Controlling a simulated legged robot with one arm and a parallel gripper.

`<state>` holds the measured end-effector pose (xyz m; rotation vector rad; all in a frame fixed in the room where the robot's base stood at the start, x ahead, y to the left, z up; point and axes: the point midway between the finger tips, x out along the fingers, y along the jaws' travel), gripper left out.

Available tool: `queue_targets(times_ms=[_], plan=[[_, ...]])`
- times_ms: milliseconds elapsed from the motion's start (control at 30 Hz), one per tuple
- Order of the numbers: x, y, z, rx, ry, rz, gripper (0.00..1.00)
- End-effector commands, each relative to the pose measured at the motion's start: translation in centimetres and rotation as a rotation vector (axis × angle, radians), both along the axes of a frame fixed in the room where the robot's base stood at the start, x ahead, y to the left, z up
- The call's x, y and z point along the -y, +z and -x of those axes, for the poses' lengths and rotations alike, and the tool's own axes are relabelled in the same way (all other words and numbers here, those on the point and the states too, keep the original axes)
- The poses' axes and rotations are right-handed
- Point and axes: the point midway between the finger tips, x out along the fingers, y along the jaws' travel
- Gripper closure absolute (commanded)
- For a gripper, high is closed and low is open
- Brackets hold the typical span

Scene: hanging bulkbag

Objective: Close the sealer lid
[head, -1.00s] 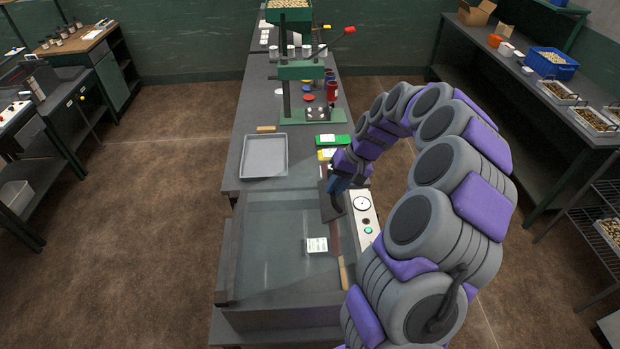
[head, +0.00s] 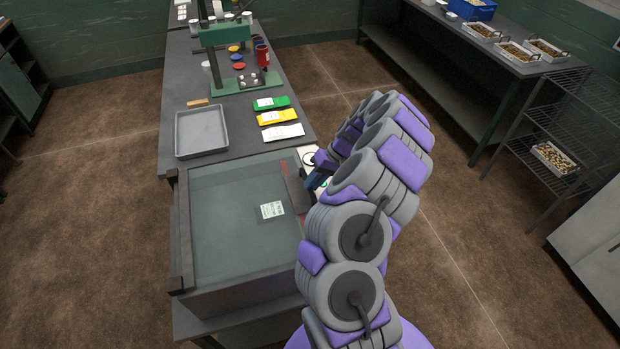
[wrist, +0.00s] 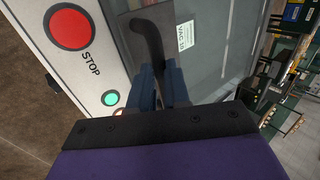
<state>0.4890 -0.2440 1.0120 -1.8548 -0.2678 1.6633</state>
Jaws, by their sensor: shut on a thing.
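The sealer (head: 250,276) stands at the front end of the long grey bench. Its clear lid (head: 235,205) lies flat or nearly flat over the chamber, with the hinges on the left. I cannot tell if a small gap is left at its right edge. A white label (head: 272,209) shows on or through the lid, and also in the wrist view (wrist: 185,36). My gripper (head: 310,183) is at the lid's right edge. In the wrist view, its blue fingers (wrist: 162,88) are shut on the black curved lid handle (wrist: 148,35).
The sealer's panel has a red STOP button (wrist: 70,28) and a green button (wrist: 110,98). A grey tray (head: 202,131) and green (head: 270,103), yellow (head: 277,117) and white (head: 283,131) packets lie behind the sealer. A green press (head: 228,45) stands further back. Floor on both sides is clear.

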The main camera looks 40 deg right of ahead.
Motion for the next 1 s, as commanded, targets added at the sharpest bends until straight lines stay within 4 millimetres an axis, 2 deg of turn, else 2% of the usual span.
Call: queue_targets(times_ms=[33, 100, 500, 533, 767, 1000], plan=[[0.4, -1.2, 0.4, -0.012, 0.002, 0.010, 1.00], [0.6, -1.6, 0.4, -0.014, 0.002, 0.010, 1.00], [1.5, -2.1, 0.6, -0.015, -0.001, 0.006, 1.00], [1.6, -2.1, 0.6, -0.016, -0.002, 0.005, 0.81], [1.5, -1.9, 0.4, -0.012, -0.003, 0.007, 0.59], [0.9, -1.6, 0.4, -0.011, -0.004, 0.012, 0.58]])
